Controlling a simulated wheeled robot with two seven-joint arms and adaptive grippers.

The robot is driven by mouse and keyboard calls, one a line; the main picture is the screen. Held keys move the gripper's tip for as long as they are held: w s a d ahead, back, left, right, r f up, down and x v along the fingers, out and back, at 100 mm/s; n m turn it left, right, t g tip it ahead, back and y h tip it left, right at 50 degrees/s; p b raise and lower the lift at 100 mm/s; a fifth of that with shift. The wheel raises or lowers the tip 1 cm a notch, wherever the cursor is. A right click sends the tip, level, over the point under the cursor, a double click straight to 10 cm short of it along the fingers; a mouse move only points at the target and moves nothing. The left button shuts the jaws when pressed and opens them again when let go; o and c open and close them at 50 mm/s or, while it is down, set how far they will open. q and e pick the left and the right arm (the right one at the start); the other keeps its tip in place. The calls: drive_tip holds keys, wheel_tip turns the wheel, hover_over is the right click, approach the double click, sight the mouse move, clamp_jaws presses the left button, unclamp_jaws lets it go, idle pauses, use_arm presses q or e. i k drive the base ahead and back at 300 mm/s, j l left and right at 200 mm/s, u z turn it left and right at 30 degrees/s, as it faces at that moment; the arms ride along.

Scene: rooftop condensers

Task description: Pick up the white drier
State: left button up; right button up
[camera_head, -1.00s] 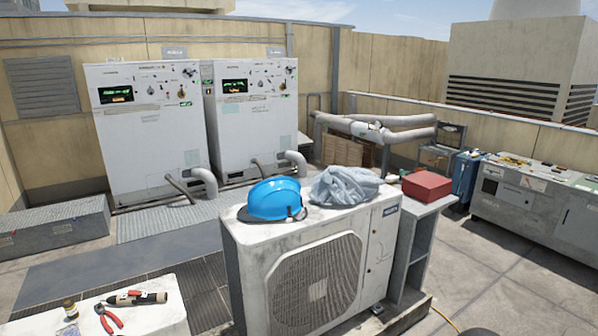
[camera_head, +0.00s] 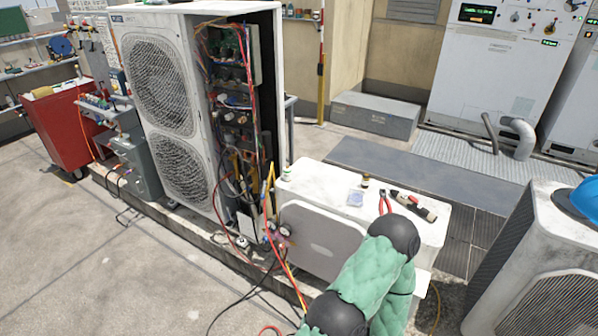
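I cannot make out a white drier for certain. A small white bottle-like thing with a green top (camera_head: 287,174) stands at the left back corner of the low white condenser unit (camera_head: 325,243). On that unit's top also lie red-handled pliers (camera_head: 385,201), a dark tool with red and pale parts (camera_head: 413,205), a small brown jar (camera_head: 365,181) and a bluish card (camera_head: 355,198). A green-sleeved arm of mine bends in front of the unit and hides part of its front. Neither gripper shows.
A tall open condenser (camera_head: 165,90) with exposed wiring stands behind left. Hoses and cables (camera_head: 285,265) run over the curb and floor. A red tool cabinet (camera_head: 62,130) is far left. Another condenser (camera_head: 540,250) with a blue helmet (camera_head: 580,202) stands at right.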

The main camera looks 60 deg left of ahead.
sight(287, 170)
drive_tip(key=u, duration=2.15)
drive_tip(key=i+j+u, duration=0.1)
drive_tip(key=u, duration=0.35)
drive_tip(key=i+u, duration=0.2)
drive_tip(key=u, duration=0.25)
drive_tip(key=i+j+z, duration=0.1)
drive_tip(key=i, duration=0.9)
drive_tip(key=i+j, duration=0.15)
drive_tip(key=i, duration=0.85)
drive_tip(key=l+z, duration=0.05)
